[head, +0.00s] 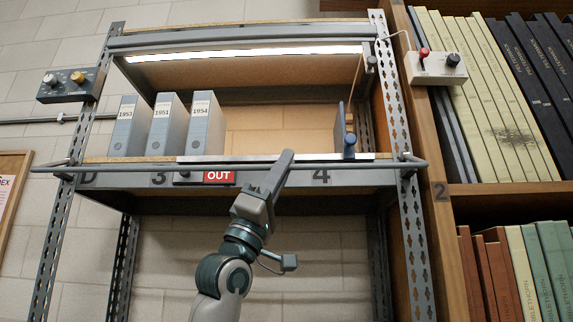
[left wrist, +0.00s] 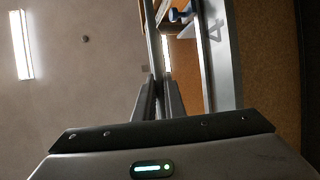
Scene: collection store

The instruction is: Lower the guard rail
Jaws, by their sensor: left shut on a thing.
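The guard rail (head: 110,168) is a thin dark grey bar. It runs level across the front of the lit metal shelf, just above the numbered shelf edge, and bends back to the posts at both ends. My left gripper (head: 286,157) reaches up from below and is shut on the rail, right of its middle. In the left wrist view the rail (left wrist: 152,48) runs up from between my closed fingers (left wrist: 157,92), beside the shelf edge (left wrist: 219,60). The fingers hide a short stretch of it. My right gripper is not in view.
Grey box files (head: 165,124) stand at the left on the shelf, and a blue-grey bookend (head: 346,135) at the right. A red OUT label (head: 219,177) is on the shelf edge. Switch boxes (head: 70,84) (head: 436,67) flank the unit. A wooden bookcase (head: 445,210) stands close at the right.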

